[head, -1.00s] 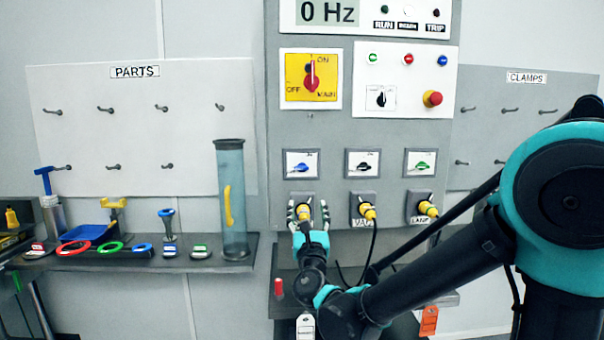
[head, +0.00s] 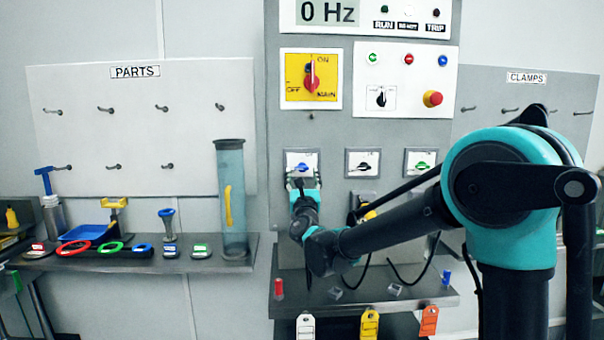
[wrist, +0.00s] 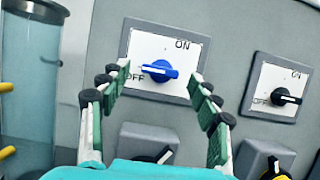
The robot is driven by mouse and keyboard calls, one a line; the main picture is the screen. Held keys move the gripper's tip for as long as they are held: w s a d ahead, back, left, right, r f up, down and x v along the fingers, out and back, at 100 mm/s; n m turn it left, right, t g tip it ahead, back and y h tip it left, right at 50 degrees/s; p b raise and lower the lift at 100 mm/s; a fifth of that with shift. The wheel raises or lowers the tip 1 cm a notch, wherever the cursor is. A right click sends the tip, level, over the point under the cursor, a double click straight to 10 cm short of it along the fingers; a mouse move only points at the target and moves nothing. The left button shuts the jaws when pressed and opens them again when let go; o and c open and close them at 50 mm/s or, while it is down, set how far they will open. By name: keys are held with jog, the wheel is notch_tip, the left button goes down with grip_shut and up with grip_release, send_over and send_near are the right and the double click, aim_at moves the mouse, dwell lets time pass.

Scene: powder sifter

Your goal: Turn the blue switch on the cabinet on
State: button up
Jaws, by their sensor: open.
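The blue switch (wrist: 158,70) sits on a white plate marked ON at the top and OFF at the left. Its handle lies nearly level, in line with the OFF mark. In the head view the blue switch (head: 305,168) is the left one of a row on the grey cabinet (head: 400,137). My gripper (wrist: 154,78) is open, with a finger on either side of the switch and no clear contact. In the head view my gripper (head: 303,182) is just below the switch and covers the lower part of its plate.
A black switch (head: 363,167) and a green switch (head: 421,167) are to the right. A yellow-and-red main switch (head: 312,78) and a red stop button (head: 432,98) are above. A clear tube (head: 232,200) stands left. A shelf (head: 405,300) is below.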

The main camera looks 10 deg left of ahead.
jog(key=shift+x, duration=0.85)
jog(key=shift+c, duration=0.2)
jog(key=c, duration=1.1)
